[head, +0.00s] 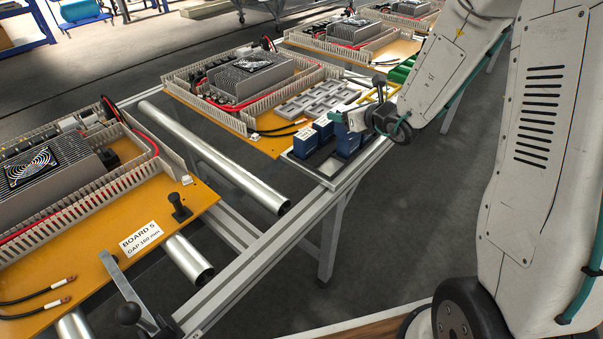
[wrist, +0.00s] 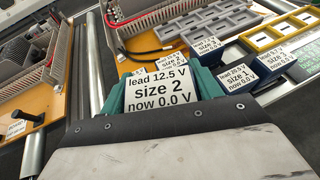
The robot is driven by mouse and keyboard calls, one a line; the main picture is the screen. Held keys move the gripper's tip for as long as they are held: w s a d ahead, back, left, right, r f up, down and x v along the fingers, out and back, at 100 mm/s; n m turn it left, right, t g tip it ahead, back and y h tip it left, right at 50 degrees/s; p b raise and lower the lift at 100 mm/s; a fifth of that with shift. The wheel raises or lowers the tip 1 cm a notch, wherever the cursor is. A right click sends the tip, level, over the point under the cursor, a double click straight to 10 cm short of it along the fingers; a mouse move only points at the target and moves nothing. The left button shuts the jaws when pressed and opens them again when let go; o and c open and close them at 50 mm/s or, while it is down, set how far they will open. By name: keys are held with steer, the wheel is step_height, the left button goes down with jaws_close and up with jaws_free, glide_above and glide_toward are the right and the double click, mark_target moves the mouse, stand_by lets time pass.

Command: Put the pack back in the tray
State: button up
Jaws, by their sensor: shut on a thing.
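My gripper (wrist: 157,88) is shut on a pack (wrist: 157,90) labelled "lead 12.5 V, size 2, now 0.0 V", held between the teal fingers with its label facing the wrist camera. In the head view my gripper (head: 350,119) is above a tray (head: 328,170) with a pale rim and dark inside, at the near end of the bench. Several blue packs (head: 304,144) stand in or over that tray; I cannot tell there which one is held. In the wrist view, other labelled packs (wrist: 238,77) stand beyond and right of the held one. The gap below the held pack is hidden.
A grey multi-slot holder (head: 312,101) and a yellow-framed one (head: 346,92) lie behind the tray. Orange boards (head: 268,145) with ducts and heatsinks line the conveyor. A metal roller (head: 215,155) and a lever (head: 128,300) are at left. Black leads lie near the grey holder.

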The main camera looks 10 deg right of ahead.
mark_target(355, 134)
steer(key=shift+n+g+y, duration=0.4)
steer(key=shift+n+y, duration=0.2)
steer(key=shift+y, duration=0.1)
steer(key=s+d+f, duration=0.1)
steer(key=s, duration=0.1)
steer(key=s+d+f, duration=0.1)
steer(key=s, duration=0.1)
steer(key=s+d+f, duration=0.1)
steer(key=s, duration=0.1)
steer(key=shift+f, duration=0.4)
steer(key=s+f+n+y, duration=0.2)
steer(key=s, duration=0.5)
steer(key=shift+g, duration=0.5)
steer(key=shift+w+d+r+x, duration=0.1)
steer(key=shift+x, duration=2.5)
steer(key=shift+w+d+r+x, duration=0.1)
steer(key=shift+x, duration=2.5)
steer(key=shift+w+d+r+x, duration=0.1)
steer(key=shift+x, duration=2.5)
steer(key=shift+f, duration=0.1)
steer(key=o, duration=0.9)
steer(key=shift+f, duration=0.1)
steer(key=shift+o, duration=0.2)
